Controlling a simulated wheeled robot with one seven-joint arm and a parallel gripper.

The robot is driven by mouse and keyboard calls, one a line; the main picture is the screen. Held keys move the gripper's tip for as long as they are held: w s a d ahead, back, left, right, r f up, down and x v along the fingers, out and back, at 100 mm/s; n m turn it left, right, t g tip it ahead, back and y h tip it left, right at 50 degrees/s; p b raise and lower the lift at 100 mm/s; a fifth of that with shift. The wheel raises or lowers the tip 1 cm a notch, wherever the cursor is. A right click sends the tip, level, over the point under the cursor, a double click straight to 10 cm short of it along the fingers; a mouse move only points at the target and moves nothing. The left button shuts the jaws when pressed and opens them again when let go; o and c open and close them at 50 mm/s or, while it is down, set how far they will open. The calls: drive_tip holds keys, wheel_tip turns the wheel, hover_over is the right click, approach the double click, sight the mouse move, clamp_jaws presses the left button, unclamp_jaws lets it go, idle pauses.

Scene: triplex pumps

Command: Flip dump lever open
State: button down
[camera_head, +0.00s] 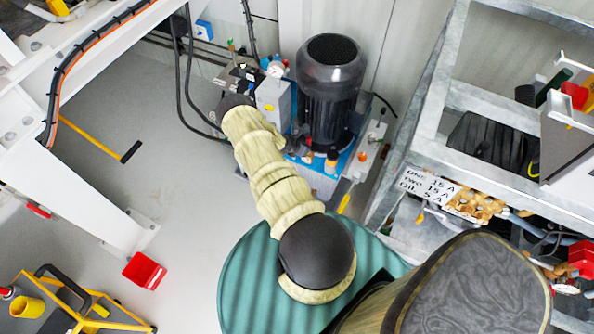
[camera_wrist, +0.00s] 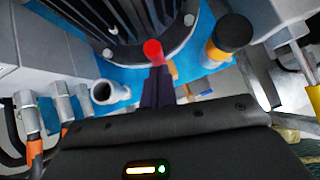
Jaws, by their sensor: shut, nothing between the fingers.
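In the wrist view my gripper (camera_wrist: 157,75) is shut, its dark fingers together and empty. A red round knob (camera_wrist: 153,50) shows right at the fingertips; it may be the tip of the dump lever, and I cannot tell whether the fingers touch it. The lever's shaft is not visible. The pump unit (camera_head: 331,95), with a black finned motor on a blue base, stands at the back in the head view. My arm reaches to its left side, and the fingers are hidden there.
A black-capped brass fitting (camera_wrist: 228,38) and an open metal pipe end (camera_wrist: 108,92) flank the fingers. A yellow handle (camera_head: 344,204) hangs at the pump's front. A metal rack (camera_head: 440,110) stands right. A red bin (camera_head: 144,271) sits on the open floor left.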

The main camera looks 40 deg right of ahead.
drive_tip(key=shift+d+r, duration=0.1)
drive_tip(key=s+a+r+p, duration=0.1)
drive_tip(key=a+r+p, duration=0.2)
drive_tip(key=a+r, duration=0.4)
drive_tip(key=a, duration=0.4)
drive_tip(key=shift+s, duration=0.35)
drive_tip(key=shift+w+a+f, duration=0.1)
drive_tip(key=shift+a, duration=0.05)
drive_tip(key=shift+s, duration=0.25)
